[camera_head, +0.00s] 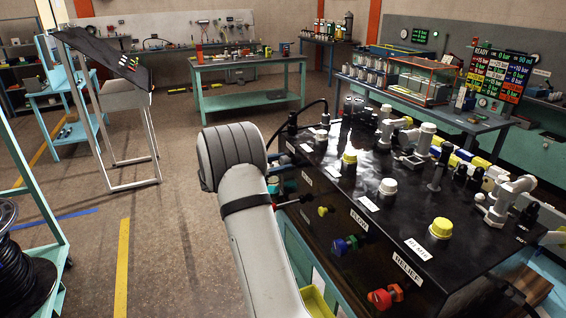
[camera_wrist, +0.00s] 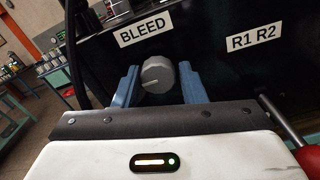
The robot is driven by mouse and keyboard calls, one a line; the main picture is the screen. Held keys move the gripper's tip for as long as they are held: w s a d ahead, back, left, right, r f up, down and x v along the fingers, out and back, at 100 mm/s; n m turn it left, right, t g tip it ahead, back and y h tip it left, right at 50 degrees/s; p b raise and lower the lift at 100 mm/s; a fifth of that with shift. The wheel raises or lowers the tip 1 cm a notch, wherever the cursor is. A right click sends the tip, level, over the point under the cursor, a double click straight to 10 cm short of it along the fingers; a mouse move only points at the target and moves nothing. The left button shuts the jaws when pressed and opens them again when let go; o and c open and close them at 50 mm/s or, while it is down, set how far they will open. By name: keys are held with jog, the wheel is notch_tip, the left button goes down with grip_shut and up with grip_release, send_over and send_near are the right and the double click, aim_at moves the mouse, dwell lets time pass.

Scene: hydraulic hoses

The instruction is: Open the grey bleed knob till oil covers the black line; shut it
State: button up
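The grey bleed knob (camera_wrist: 158,76) is on the black front panel (camera_wrist: 225,75), below the BLEED label (camera_wrist: 145,29) in the wrist view. It has a pale mark on its face. My gripper (camera_wrist: 160,88) is open, with one blue finger on each side of the knob. Narrow gaps seem to show between the fingers and the knob; I cannot tell whether either touches. In the head view my arm hides the gripper and the knob. I cannot make out the oil or the black line in either view.
A lever with a red ball (camera_wrist: 309,160) sticks out close to my gripper's right side. Blue (camera_head: 344,245) and red (camera_head: 385,297) knobs stand out from the same panel. Capped ports and fittings crowd the black top (camera_head: 345,185). The floor to the left is partly free.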

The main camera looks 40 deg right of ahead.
jog(key=shift+f, duration=0.1)
jog(key=c, duration=0.4)
jog(key=shift+d, duration=0.3)
jog(key=shift+c, duration=0.6)
jog(key=shift+a+f+m+b, duration=0.2)
jog(key=shift+f+m+b, duration=0.15)
jog(key=shift+b, duration=0.55)
jog(key=m+b, duration=0.1)
jog(key=b, duration=0.1)
jog(key=m+b, duration=0.2)
jog(key=b, duration=0.1)
jog(key=shift+f, duration=0.25)
jog(key=m+b, duration=0.5)
jog(key=b, duration=0.4)
jog(key=shift+a+m, duration=0.1)
jog(key=shift+m, duration=0.25)
jog(key=shift+r+m+b, duration=0.25)
jog(key=shift+m+b, duration=0.85)
jog(key=shift+b, duration=0.1)
jog(key=o, duration=1)
jog(key=shift+r, duration=0.35)
